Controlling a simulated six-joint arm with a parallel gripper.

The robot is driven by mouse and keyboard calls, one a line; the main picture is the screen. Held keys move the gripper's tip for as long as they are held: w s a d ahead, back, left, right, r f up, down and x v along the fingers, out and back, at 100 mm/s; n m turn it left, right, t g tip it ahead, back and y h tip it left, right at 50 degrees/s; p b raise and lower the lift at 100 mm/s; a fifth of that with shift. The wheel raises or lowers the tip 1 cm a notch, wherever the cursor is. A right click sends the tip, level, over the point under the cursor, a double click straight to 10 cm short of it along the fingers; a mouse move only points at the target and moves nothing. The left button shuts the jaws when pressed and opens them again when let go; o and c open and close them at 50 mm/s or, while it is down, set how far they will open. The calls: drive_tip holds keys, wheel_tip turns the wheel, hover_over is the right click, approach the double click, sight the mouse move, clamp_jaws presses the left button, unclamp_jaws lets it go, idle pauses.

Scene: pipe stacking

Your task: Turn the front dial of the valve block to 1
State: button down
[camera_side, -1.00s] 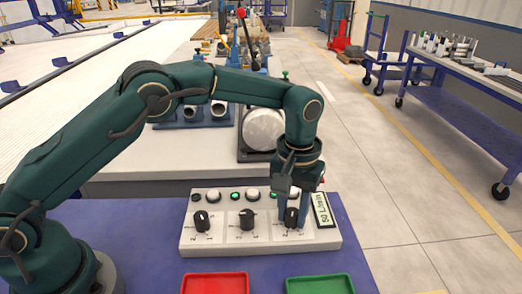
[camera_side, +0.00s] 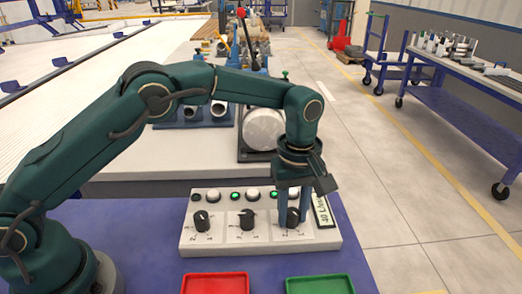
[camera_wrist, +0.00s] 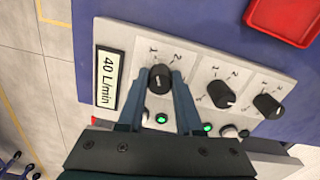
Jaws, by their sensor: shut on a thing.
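The white valve block (camera_side: 222,237) lies on a blue table and carries three black dials in a row. My gripper (camera_side: 292,220) points down, with its two fingers closed on the sides of the right-hand dial (camera_side: 292,213). In the wrist view this dial (camera_wrist: 160,77) is nearest the display (camera_wrist: 107,76), which reads 40 L/min. Printed numbers, including 1 and 2, surround it; the fingers hide some of its scale. The middle dial (camera_side: 247,219) and left dial (camera_side: 201,220) stand free. Two green lamps (camera_wrist: 161,118) (camera_wrist: 207,127) are lit; another lamp (camera_side: 196,197) is dark.
A red tray (camera_side: 215,283) and a green tray (camera_side: 320,285) sit in front of the block. Behind it, a pale bench (camera_side: 140,172) holds pipes and a machine with a round metal end (camera_side: 264,128). The blue tabletop (camera_side: 350,250) is clear at the right.

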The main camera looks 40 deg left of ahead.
sight(292, 210)
drive_tip(key=shift+r, duration=0.1)
idle(0.3)
drive_tip(key=c, duration=0.6)
unclamp_jaws()
drive_tip(key=shift+r, duration=2.55)
drive_tip(key=shift+a+n, duration=0.15)
drive_tip(key=shift+n, duration=0.15)
